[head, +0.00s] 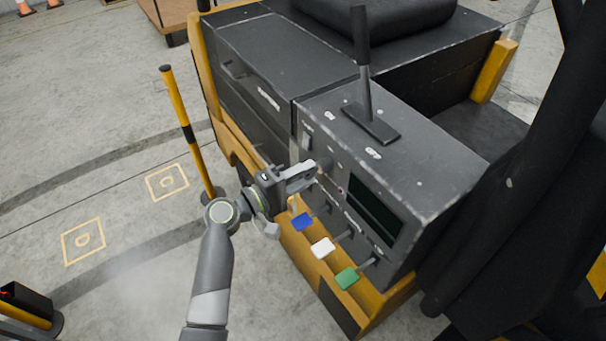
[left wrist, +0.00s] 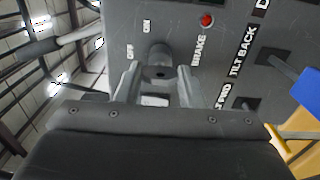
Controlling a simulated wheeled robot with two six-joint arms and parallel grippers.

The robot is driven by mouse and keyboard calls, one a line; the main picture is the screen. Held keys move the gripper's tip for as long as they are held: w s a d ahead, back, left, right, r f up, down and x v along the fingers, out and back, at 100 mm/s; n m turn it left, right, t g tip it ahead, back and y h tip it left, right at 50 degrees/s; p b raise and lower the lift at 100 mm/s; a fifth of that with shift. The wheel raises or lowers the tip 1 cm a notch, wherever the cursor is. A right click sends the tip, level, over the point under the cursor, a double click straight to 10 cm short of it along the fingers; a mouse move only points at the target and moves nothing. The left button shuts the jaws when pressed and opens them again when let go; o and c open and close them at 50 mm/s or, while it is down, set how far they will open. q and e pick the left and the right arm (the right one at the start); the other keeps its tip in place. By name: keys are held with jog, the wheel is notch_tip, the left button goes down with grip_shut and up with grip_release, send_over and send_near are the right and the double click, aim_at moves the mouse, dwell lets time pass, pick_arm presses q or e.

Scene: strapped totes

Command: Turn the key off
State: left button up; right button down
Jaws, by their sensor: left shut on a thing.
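My left gripper (head: 303,176) is at the upper left part of the grey control panel's front face, to the left of the dark screen. In the left wrist view its two fingers (left wrist: 158,92) are shut on the key (left wrist: 158,72), which sits in a round key switch (left wrist: 159,50). The labels OFF and ON stand to the left of the switch, and BRAKE to its right. In the head view the gripper hides the key. I cannot tell exactly which label the key points to. My right gripper is not in view.
Blue (head: 302,222), white (head: 322,247) and green (head: 346,278) lever knobs stick out below the gripper. A red light (left wrist: 207,20) is near the BRAKE label. A tall black lever (head: 364,80) stands on the console top. A yellow-black post (head: 186,125) stands left; the floor there is mostly clear.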

pick_arm(q)
jog(key=o, duration=1)
jog(key=shift+b+v, duration=2.9)
jog(key=shift+v, duration=5.85)
